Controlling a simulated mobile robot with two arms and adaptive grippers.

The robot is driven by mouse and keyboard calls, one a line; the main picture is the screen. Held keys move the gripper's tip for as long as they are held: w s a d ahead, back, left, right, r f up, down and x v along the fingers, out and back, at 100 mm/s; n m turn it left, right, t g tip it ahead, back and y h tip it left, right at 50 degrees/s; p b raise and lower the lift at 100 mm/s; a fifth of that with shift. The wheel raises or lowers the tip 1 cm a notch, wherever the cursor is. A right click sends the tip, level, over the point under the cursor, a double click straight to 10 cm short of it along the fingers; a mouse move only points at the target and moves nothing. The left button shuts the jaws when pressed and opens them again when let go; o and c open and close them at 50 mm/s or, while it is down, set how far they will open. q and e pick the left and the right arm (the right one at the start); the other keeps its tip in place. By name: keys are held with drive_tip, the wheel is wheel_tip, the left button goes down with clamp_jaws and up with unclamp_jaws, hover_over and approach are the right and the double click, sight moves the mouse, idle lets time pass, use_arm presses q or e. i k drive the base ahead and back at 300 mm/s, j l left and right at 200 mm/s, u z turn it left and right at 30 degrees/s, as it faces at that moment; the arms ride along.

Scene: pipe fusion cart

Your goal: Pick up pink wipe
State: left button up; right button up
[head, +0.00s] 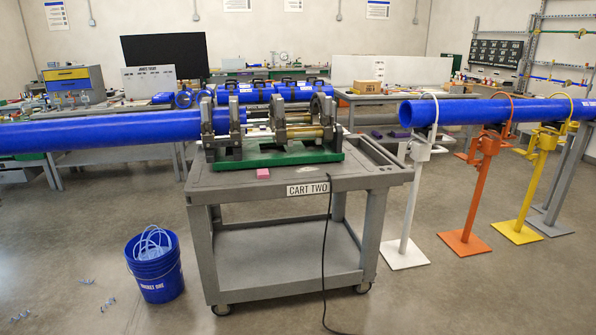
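The pink wipe (263,173) is a small pink block lying on the grey top of the cart (230,185), near its front edge. It sits just in front of the green base (305,157) of the pipe fusion machine, left of the "CART TWO" label (308,189). Nothing covers it. Neither of my grippers shows in the head view.
A long blue pipe (110,130) runs from the left into the fusion machine (270,125). Another blue pipe (500,110) rests on white, orange and yellow stands at right. A blue bucket (155,267) stands left of the cart. A black cable (325,260) hangs in front.

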sight(262, 173)
drive_tip(key=i+l, duration=0.35)
drive_tip(key=i, duration=0.15)
drive_tip(key=i+l, duration=0.4)
drive_tip(key=i, duration=0.1)
